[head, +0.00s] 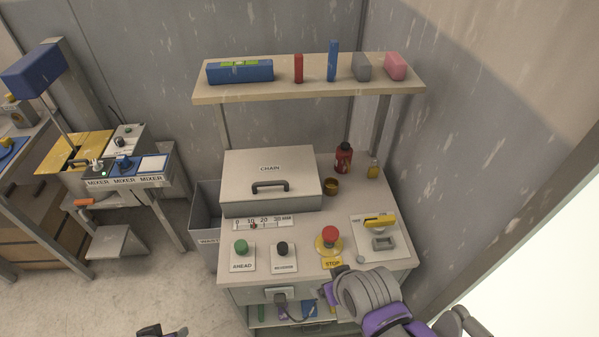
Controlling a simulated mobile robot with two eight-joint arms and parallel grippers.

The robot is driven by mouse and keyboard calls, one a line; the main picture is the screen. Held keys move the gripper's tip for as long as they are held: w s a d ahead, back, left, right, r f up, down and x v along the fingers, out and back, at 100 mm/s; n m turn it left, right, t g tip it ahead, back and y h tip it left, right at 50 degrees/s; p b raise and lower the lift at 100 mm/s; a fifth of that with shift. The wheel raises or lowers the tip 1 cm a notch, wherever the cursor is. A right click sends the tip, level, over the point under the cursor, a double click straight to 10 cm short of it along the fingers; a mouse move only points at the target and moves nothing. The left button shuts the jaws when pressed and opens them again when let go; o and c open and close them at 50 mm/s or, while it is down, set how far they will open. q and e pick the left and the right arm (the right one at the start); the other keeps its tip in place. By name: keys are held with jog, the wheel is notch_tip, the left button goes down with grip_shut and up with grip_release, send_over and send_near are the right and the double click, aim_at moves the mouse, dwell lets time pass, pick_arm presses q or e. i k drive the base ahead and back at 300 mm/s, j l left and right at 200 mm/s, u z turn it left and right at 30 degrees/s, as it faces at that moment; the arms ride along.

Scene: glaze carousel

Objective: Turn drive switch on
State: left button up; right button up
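A light plate on the right of the workbench top carries a yellow-handled switch (380,220) over a grey block. Its lettering is too small to read, so I cannot confirm that it is the drive switch. My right gripper (335,281) is at the bench's front edge, below the STOP button and left of the yellow handle, apart from it. My own grey and purple wrist hides much of it, and its opening is unclear. My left gripper (162,332) barely shows at the bottom edge, away from the bench, and its opening is unclear.
A red STOP button (330,234), a black knob (282,249) and a green AHEAD button (241,247) line the bench front. A CHAIN box (270,180) stands behind them. A bottle (344,157) and a brown cup (331,187) stand at the back. A shelf (300,90) overhangs the rear.

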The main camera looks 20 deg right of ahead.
aim_at(377, 225)
jog(key=k+j+z, duration=0.1)
jog(key=z, duration=1.35)
jog(key=k+l, duration=0.05)
jog(key=l, duration=0.05)
